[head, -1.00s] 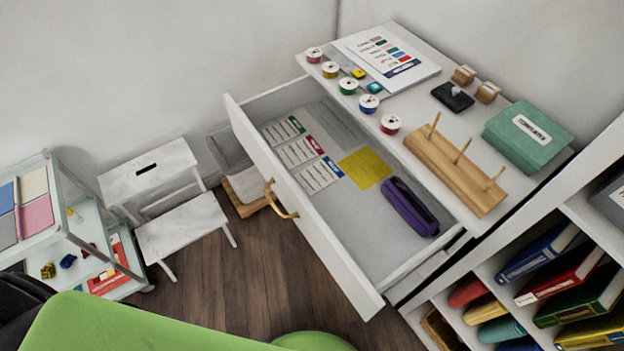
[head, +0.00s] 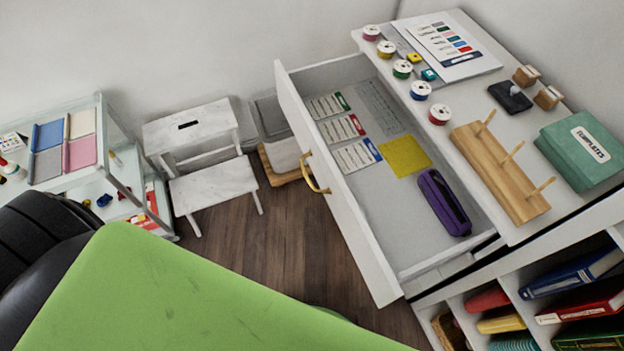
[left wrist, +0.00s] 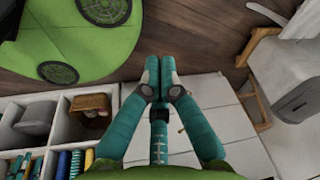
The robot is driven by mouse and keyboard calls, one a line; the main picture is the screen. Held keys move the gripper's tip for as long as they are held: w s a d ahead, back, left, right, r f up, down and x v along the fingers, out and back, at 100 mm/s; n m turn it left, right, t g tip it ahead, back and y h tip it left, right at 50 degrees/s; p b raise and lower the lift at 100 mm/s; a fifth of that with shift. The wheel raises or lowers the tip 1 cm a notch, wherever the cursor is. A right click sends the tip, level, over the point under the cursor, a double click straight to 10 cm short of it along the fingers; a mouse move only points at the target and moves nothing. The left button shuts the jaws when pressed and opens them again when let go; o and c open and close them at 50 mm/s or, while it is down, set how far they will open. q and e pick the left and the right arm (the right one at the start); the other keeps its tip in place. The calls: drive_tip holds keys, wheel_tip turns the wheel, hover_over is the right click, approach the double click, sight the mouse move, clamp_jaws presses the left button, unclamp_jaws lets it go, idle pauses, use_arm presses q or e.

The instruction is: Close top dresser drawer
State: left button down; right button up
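The top dresser drawer (head: 335,195) is pulled well out of the white dresser (head: 484,128), with a brass handle (head: 314,175) on its front. Inside lie labelled cards (head: 343,130), a yellow sheet (head: 404,157) and a purple case (head: 444,203). Neither gripper shows in the head view. In the left wrist view my left gripper (left wrist: 159,76) has its teal fingers together with nothing visible between them. White panels lie beyond it; I cannot tell whether it touches them. My right gripper is not in view.
A white step stool (head: 215,185) stands left of the drawer, on bare wood floor (head: 285,245). A shelf cart (head: 60,150) is at the left. Thread spools (head: 420,90) and a wooden peg rack (head: 500,172) sit on the dresser top. Open shelves with binders (head: 570,275) are at lower right.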

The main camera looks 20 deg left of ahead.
use_arm(q)
drive_tip(key=w+a+r+m+t+h+b, duration=0.1)
drive_tip(key=w+a+r+m+t+b, duration=0.25)
drive_tip(key=w+a+r, duration=0.5)
drive_tip(key=w+a+r+m+t+b, duration=0.3)
drive_tip(key=w+a+r+m+t, duration=0.15)
drive_tip(key=w, duration=0.65)
drive_tip(key=w+d+r+m+h+b, duration=0.1)
drive_tip(key=d+r+m+h+b, duration=0.1)
drive_tip(key=d+r+m+h, duration=0.45)
drive_tip(key=w+d+r+m+h+b, duration=0.2)
drive_tip(key=d+r+m, duration=0.1)
drive_tip(key=r+m, duration=0.65)
drive_tip(key=w+d+f+n+p, duration=0.1)
drive_tip(key=w+d+f+p, duration=0.1)
drive_tip(key=w+d, duration=0.6)
drive_tip(key=shift+w+d+f+t+p, duration=0.15)
drive_tip(key=shift+w+f+t+p, duration=0.2)
drive_tip(key=shift+w, duration=0.75)
